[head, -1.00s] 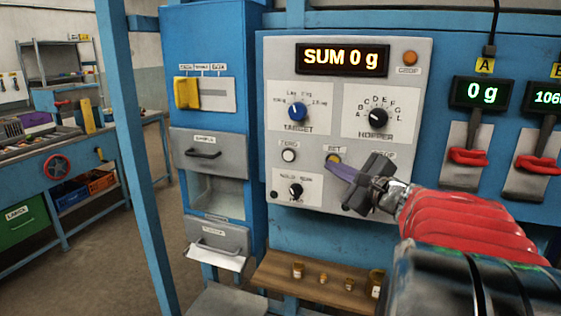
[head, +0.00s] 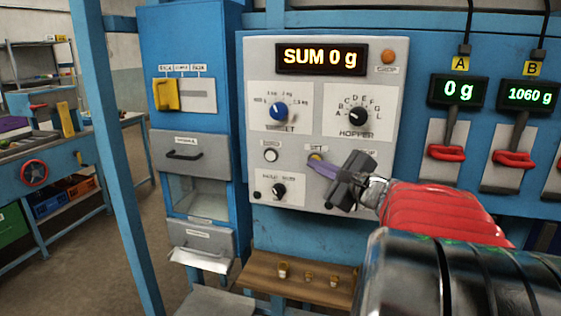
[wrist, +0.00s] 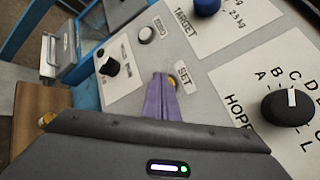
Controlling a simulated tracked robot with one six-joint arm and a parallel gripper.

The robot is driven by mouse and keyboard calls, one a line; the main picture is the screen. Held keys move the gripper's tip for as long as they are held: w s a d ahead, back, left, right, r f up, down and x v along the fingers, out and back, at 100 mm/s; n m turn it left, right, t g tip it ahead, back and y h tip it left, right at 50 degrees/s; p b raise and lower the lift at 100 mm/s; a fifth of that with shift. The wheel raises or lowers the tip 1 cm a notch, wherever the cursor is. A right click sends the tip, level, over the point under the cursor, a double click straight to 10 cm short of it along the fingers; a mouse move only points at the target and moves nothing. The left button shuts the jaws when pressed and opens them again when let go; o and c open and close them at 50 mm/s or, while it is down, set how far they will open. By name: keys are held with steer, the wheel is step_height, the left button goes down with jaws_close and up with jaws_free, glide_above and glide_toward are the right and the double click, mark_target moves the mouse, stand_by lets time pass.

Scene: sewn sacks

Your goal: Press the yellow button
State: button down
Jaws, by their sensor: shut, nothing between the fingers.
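The yellow button (head: 315,156), under the label SET, sits on the grey control panel (head: 284,95). In the wrist view the yellow button (wrist: 173,82) shows partly behind my fingertips. My gripper (head: 314,163) is shut and empty, its purple fingers pointing at the panel. In the wrist view the closed fingertips (wrist: 160,77) lie right at the button's lower left edge. I cannot tell whether they touch it. The display (head: 320,59) reads SUM 0 g.
A white button (head: 271,155), a blue TARGET knob (head: 279,111) and a black HOPPER knob (head: 358,117) surround the yellow button. Red-handled levers (head: 446,152) stand to the right.

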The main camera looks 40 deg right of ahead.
steer(key=shift+w+d, duration=0.15)
stand_by(0.3)
stand_by(0.4)
steer(key=shift+s+a, duration=0.55)
steer(key=shift+a, duration=0.1)
steer(key=shift+a, duration=0.1)
steer(key=s+a, duration=0.1)
steer(key=a, duration=0.1)
steer(key=s+a, duration=0.1)
steer(key=s, duration=0.1)
steer(key=shift+a, duration=0.4)
stand_by(0.5)
